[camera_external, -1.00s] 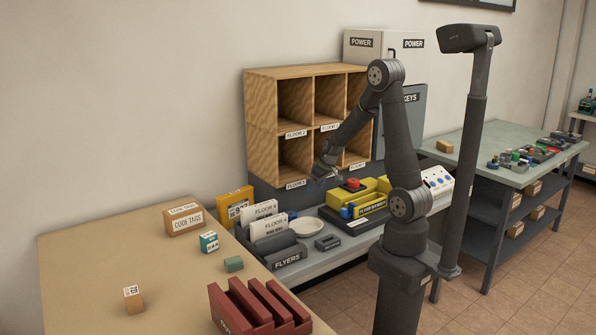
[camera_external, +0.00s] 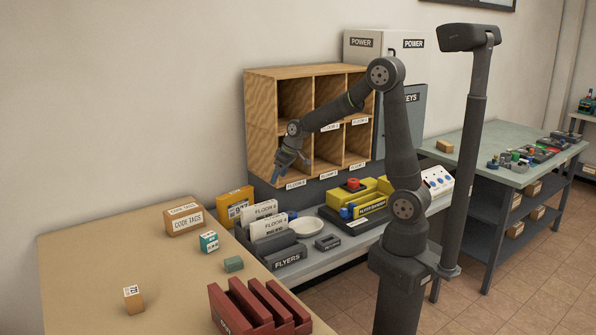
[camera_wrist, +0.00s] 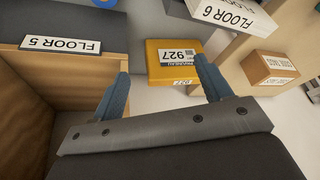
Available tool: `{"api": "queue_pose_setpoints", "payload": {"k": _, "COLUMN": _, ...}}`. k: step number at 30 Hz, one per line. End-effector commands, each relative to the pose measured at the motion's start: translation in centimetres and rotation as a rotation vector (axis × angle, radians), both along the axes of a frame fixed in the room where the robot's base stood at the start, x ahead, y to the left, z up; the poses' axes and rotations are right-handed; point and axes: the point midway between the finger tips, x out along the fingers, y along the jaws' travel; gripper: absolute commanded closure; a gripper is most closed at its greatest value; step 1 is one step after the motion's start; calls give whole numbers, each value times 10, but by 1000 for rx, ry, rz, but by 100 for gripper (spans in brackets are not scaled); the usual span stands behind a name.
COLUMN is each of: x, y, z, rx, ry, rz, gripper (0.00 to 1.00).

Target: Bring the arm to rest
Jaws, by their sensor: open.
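My gripper (camera_external: 284,168) is in front of the lower left compartment of the wooden pigeonhole shelf (camera_external: 262,110) in the external view. In the wrist view, its two blue fingers (camera_wrist: 165,85) stand apart with nothing held between them. The shelf's edge with a FLOOR 5 label (camera_wrist: 62,45) lies left of the fingers there. A yellow box marked 927 (camera_wrist: 172,58) shows beyond and between the fingertips, apart from them. The same yellow box (camera_external: 236,201) stands at the left end of the grey bench in the external view. My arm is bent, reaching left from its column.
FLOOR-labelled holders (camera_external: 262,210), a white bowl (camera_external: 306,226) and a yellow machine (camera_external: 370,197) crowd the grey bench below my gripper. A tan table (camera_external: 90,260) with a CODE TAGS box (camera_external: 184,219) is at the left. A green-topped table (camera_external: 500,150) is at the right.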

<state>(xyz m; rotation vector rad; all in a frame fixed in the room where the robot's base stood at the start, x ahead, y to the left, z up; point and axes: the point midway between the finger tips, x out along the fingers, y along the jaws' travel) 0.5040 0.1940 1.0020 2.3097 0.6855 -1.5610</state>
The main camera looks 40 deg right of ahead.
Motion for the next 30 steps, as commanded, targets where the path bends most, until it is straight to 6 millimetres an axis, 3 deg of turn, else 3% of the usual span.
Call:
{"api": "queue_pose_setpoints", "payload": {"k": 18, "x": -26, "y": 102, "z": 62, "rx": -13, "ry": -4, "rz": 112, "gripper": 29}}
{"api": "queue_pose_setpoints", "payload": {"k": 24, "x": -32, "y": 121, "z": 73, "rx": -16, "ry": -4, "rz": 132, "gripper": 29}}
{"api": "queue_pose_setpoints", "payload": {"k": 30, "x": -33, "y": 127, "z": 77, "rx": -18, "ry": -3, "rz": 137, "gripper": 29}}
